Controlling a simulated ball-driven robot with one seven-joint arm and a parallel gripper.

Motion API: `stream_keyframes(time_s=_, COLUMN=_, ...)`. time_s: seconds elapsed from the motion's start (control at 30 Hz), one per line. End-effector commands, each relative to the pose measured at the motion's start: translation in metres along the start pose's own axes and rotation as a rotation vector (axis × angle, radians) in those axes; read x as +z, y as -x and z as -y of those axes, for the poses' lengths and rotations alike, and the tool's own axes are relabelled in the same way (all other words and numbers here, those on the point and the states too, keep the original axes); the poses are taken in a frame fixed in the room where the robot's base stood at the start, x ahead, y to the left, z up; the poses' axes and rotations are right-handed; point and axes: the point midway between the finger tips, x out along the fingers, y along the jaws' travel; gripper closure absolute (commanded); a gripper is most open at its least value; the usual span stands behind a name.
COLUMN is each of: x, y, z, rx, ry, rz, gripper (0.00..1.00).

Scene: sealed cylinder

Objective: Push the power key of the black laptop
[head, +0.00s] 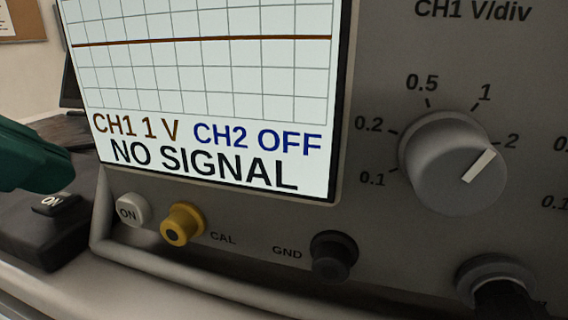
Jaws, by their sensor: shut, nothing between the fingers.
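No laptop shows clearly in the head view. A dark upright panel (70,88) at the left, behind the oscilloscope, is mostly hidden by it; a dark flat surface lies below the panel. I cannot tell whether this is the black laptop, and no power key can be made out on it. My gripper is not in view.
An oscilloscope (375,235) fills most of the view, close by, its screen (200,110) reading "NO SIGNAL". A black switch box (45,245) and a green object (35,160) are at left.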

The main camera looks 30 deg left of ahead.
Motion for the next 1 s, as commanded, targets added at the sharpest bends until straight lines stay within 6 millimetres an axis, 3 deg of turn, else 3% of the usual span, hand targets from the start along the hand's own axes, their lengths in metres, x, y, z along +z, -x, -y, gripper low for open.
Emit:
stream_keyframes(time_s=0.53, x=0.002, y=-0.002, z=-0.002, rx=0.001, ry=0.000, rz=0.000, gripper=1.00)
stream_keyframes(time_s=1.0, x=-0.007, y=0.009, z=0.007, rx=0.001, ry=0.000, rz=-0.001, gripper=1.00)
